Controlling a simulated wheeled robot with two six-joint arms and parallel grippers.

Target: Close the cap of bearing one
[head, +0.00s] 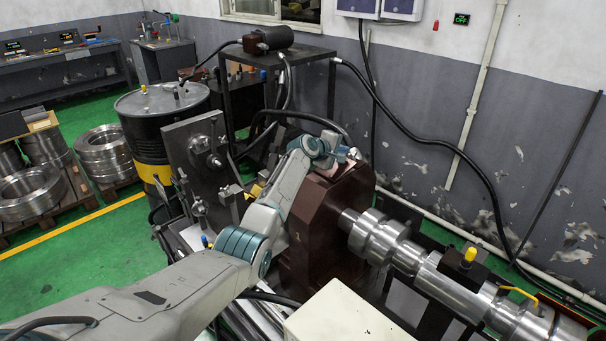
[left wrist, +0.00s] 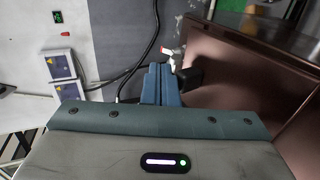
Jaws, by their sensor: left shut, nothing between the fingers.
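Bearing one is taken to be the dark brown, block-shaped housing (head: 322,235) around the shaft in the head view. I cannot tell its cap's seam or how far the cap is shut. My left arm reaches across to the housing's far upper side. My left gripper (head: 328,146) is there, partly hidden by its own wrist. In the left wrist view its blue fingers (left wrist: 160,85) are together and empty. They are beside a small black part (left wrist: 189,78) next to the brown housing surface (left wrist: 250,75); contact is unclear. My right gripper is out of view.
A steel shaft (head: 385,238) runs right from the housing. A grey plate fixture (head: 198,160) and black-and-yellow drum (head: 160,130) stand to the left. Black hoses (head: 440,140) hang along the wall. A cream box (head: 345,318) is at the front.

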